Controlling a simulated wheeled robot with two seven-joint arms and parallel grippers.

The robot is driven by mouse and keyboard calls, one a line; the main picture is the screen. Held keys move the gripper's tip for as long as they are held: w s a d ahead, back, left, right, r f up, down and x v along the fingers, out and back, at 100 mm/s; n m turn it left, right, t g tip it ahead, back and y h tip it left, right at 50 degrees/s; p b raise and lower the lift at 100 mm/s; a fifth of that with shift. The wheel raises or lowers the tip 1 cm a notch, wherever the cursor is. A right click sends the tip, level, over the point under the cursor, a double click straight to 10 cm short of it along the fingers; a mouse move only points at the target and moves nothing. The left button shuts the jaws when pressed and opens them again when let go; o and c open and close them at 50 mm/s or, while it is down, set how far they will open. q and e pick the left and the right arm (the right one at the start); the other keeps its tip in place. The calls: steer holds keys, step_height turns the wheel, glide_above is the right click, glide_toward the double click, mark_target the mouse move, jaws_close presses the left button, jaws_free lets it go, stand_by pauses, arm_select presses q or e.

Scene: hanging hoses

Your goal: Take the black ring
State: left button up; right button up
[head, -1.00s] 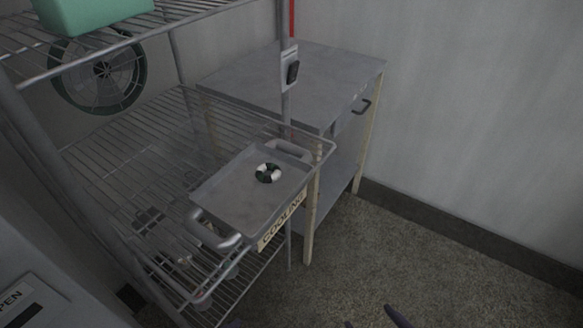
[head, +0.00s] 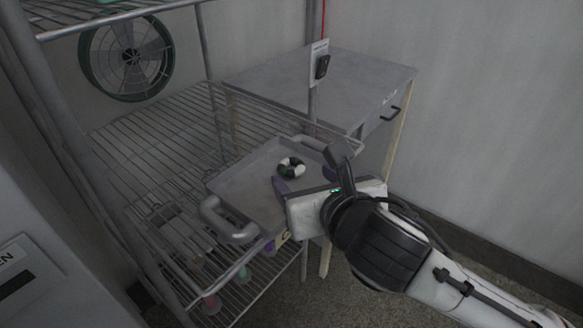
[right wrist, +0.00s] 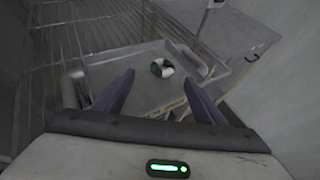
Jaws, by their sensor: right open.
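A small ring (head: 291,167) with dark and white segments lies on a grey metal tray (head: 243,184) with raised handles. In the right wrist view the ring (right wrist: 161,68) is seen beyond my fingertips, on the tray (right wrist: 150,95). My right gripper (head: 307,181) is over the tray's near right side, just short of the ring. Its two purple fingers are apart with nothing between them, as the right wrist view of the gripper (right wrist: 158,79) also shows. I cannot tell its exact height above the tray. My left gripper is not in view.
The tray rests on a wire shelf (head: 150,148) of a rack; a post (head: 312,95) stands behind it. A grey-topped table (head: 300,80) with a drawer handle stands behind right. A round fan (head: 126,57) is at back left. Small items sit on a lower shelf.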

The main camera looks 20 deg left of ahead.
mark_target(290, 164)
steer(key=x, duration=0.3)
steer(key=shift+w+a+f, duration=0.2)
steer(key=shift+w+a, duration=0.05)
steer(key=x, duration=0.5)
steer(key=shift+w+d+f, duration=0.25)
steer(key=shift+w+f, duration=0.1)
steer(key=c, duration=1.4)
steer(key=shift+r, duration=0.15)
